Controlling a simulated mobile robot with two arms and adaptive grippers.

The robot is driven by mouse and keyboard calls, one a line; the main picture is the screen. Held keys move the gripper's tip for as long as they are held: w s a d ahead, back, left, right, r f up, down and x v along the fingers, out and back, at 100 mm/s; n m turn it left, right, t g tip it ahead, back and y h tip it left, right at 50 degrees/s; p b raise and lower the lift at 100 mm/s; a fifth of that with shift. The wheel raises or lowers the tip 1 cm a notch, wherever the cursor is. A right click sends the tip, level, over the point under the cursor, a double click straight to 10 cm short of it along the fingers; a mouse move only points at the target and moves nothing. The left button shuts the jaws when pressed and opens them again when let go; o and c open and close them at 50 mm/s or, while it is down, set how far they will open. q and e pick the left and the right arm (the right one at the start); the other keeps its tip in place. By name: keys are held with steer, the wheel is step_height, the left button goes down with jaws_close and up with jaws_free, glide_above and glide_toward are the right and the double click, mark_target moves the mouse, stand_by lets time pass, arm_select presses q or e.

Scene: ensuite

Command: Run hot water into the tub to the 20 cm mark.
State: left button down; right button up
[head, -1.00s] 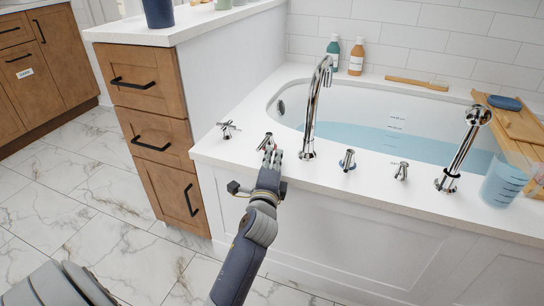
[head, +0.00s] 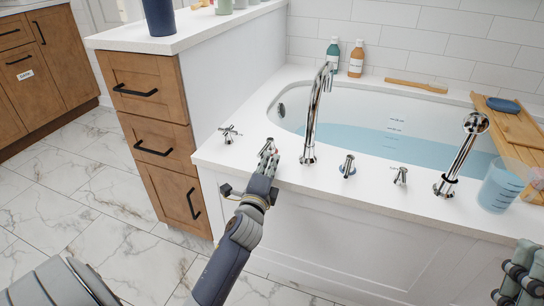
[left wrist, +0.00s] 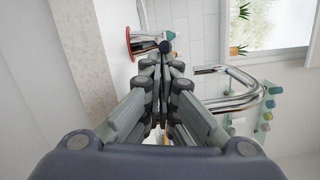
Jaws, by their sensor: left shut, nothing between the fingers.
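The white tub (head: 437,112) holds blue water (head: 385,142); small marks show on its inner wall, too small to read. A curved chrome spout (head: 312,115) stands on the front ledge. Left of it is a chrome tap handle (head: 268,146) with a red ring in the left wrist view (left wrist: 140,42). My left gripper (head: 272,157) is shut and empty, its tips close to this handle; I cannot tell if they touch. A tap handle with a blue ring (head: 347,167) stands right of the spout. My right gripper (head: 516,282) shows partly at the bottom right.
Another cross handle (head: 229,133), a small handle (head: 400,176) and a hand shower (head: 460,155) rise from the ledge. A clear blue-tinted jug (head: 500,188) stands at right, near a wooden tray (head: 510,125). Drawers (head: 155,130) flank the tub. The floor at left is clear.

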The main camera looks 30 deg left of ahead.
arm_select(q)
steer(key=shift+s+a+h+p, duration=0.15)
steer(key=shift+s+a+p, duration=0.1)
steer(key=shift+a+p, duration=0.3)
steer(key=shift+s+a+h+p, duration=0.15)
steer(key=shift+s+a+p, duration=0.1)
steer(key=shift+a+p, duration=0.25)
steer(key=shift+a, duration=0.1)
arm_select(e)
steer(key=w+a+f+g+h, duration=0.1)
steer(key=w+f+g+h, duration=0.1)
steer(key=w+f+g, duration=0.4)
steer(key=shift+w+f, duration=0.65)
steer(key=shift+w, duration=0.1)
